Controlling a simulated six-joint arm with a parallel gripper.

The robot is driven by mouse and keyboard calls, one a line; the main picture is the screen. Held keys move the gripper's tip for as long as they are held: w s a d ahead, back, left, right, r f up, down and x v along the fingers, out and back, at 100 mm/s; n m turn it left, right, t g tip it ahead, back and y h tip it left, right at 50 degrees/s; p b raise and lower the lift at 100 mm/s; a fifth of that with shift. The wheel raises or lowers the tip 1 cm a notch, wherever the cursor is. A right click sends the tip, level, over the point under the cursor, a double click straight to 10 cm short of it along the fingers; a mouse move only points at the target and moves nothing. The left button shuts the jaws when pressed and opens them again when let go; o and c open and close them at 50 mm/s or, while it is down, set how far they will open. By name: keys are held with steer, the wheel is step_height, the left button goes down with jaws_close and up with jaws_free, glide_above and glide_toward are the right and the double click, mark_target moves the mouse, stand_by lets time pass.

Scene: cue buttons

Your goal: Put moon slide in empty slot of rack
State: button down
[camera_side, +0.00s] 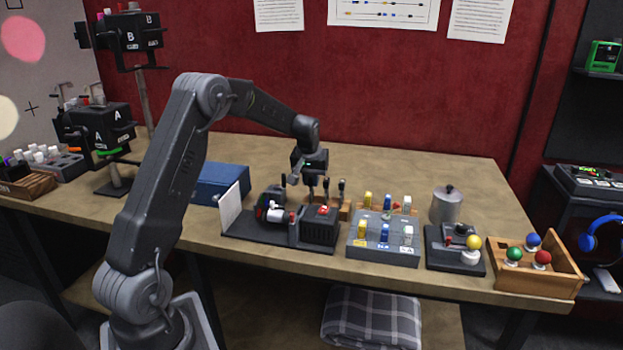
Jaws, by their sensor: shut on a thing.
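My gripper (313,186) points down over the back of the table's middle, right behind the black device. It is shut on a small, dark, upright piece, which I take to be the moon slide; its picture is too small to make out. A small wooden rack (344,212) stands just below and to the right of the fingers, partly hidden by the black device. A dark-handled slide (342,187) stands upright in it. I cannot tell which slot is empty, nor whether the held piece touches the rack.
A black device (320,226) with a red button and a white screen (230,208) stands in front of the gripper. A blue box (221,184) is to its left. A grey switch block (384,246), a metal pot (446,205) and a wooden tray (537,266) are right. The back table is clear.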

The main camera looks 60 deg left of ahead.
steer(key=c, duration=0.8)
jaws_free()
steer(key=shift+c, duration=0.2)
steer(key=shift+r, duration=3.55)
